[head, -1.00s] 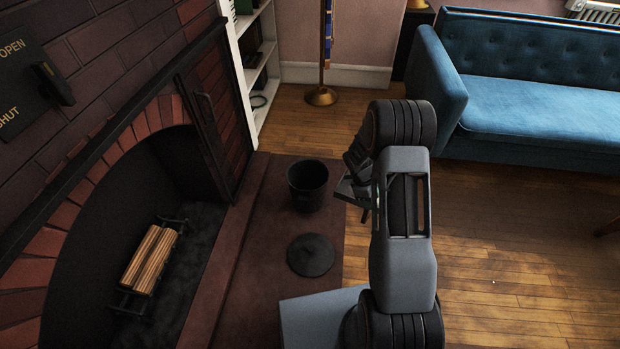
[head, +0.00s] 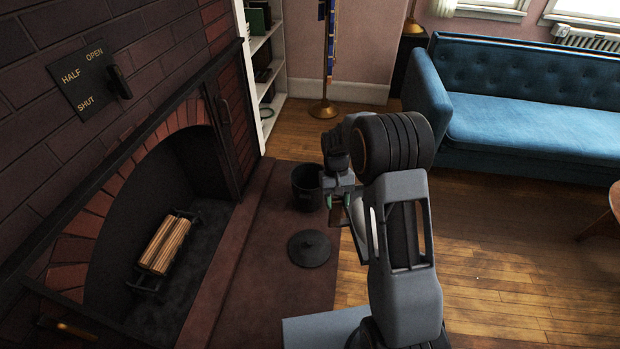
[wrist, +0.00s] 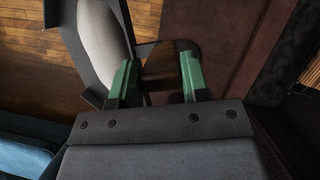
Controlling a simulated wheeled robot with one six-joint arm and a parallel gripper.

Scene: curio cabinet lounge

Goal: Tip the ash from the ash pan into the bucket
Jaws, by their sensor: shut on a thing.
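My gripper (head: 339,200) is shut on a dark handle (wrist: 160,66), seen between its green fingertips (wrist: 158,72) in the wrist view. The handle appears to belong to the ash pan (wrist: 70,55), whose dark walls surround a pale grey mass (wrist: 100,35) that looks like ash. In the head view the pan is mostly hidden behind my arm. The dark bucket (head: 306,192) stands open on the hearth, just left of my gripper. Its inside is dark. I cannot tell whether any of the pan is over it.
A round dark lid (head: 309,249) lies flat on the brown hearth (head: 265,275), in front of the bucket. The fireplace with a log bundle (head: 165,246) is at left. A brass stand (head: 323,108) and blue sofa (head: 530,120) are behind.

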